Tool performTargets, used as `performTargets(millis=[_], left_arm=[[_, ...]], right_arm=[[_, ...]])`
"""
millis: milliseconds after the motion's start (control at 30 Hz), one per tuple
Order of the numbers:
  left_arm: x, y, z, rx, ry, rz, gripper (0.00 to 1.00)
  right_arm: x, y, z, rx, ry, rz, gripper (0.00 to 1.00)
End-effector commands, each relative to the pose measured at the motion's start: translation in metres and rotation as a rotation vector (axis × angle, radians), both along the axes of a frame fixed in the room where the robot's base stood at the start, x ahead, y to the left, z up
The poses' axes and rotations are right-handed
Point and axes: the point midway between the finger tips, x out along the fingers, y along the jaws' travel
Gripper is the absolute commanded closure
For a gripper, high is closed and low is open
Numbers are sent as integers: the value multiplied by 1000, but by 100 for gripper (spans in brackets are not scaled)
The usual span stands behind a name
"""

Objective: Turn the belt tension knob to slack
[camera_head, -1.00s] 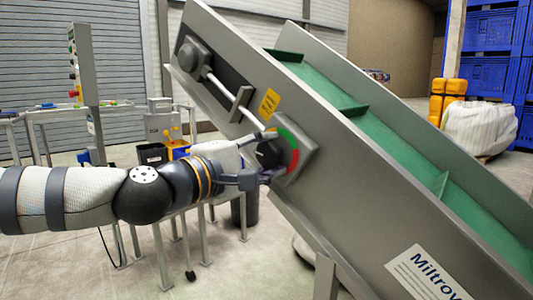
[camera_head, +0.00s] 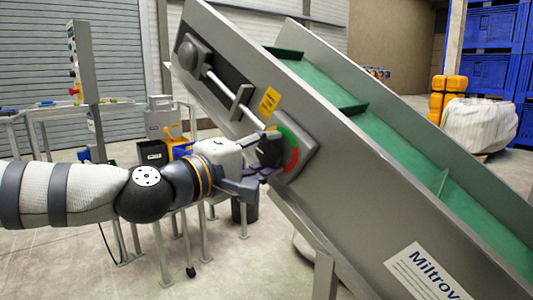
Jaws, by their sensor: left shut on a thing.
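The belt tension knob (camera_head: 268,150) is a dark round knob on the side of the inclined conveyor (camera_head: 345,170). A dial plate (camera_head: 297,150) with a green arc at the top and a red arc at the right and bottom surrounds it. My left gripper (camera_head: 263,153) comes in from the left and is shut on the knob. Its fingers and palm hide part of the knob and the left part of the dial, so I cannot tell where the knob points. My right gripper is out of view.
The conveyor has a green belt (camera_head: 395,150) with cleats and a yellow label (camera_head: 269,101) above the dial. A metal stand with a control post (camera_head: 87,85) is at the left. Blue crates (camera_head: 490,40) and a white sack (camera_head: 480,125) stand at the back right.

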Motion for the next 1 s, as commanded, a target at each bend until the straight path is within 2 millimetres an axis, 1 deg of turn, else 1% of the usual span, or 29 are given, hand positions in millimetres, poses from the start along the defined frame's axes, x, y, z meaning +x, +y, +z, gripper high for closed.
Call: performTargets(millis=[33, 67, 100, 133, 167, 433, 533, 567, 800, 900, 1000], left_arm=[[1, 1, 1, -1, -1, 3, 87], [1, 1, 1, -1, -1, 3, 57], [1, 1, 1, -1, -1, 3, 48], [1, 1, 1, -1, -1, 2, 41], [0, 1, 1, -2, 0, 2, 38], [0, 1, 0, -1, 0, 1, 38], [-7, 7, 0, -1, 0, 2, 38], [-11, 11, 1, -2, 0, 2, 38], [-60, 54, 1, -3, -1, 4, 38], [-76, 68, 1, -5, -1, 4, 38], [-86, 76, 1, -2, 0, 3, 38]], right_arm=[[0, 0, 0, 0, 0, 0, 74], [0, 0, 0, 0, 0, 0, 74], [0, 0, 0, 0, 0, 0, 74], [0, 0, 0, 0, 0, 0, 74], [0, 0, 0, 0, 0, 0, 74], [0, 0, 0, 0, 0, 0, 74], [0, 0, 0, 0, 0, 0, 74], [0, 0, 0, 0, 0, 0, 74], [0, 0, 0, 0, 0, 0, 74], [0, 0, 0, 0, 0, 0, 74], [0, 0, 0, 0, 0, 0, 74]])
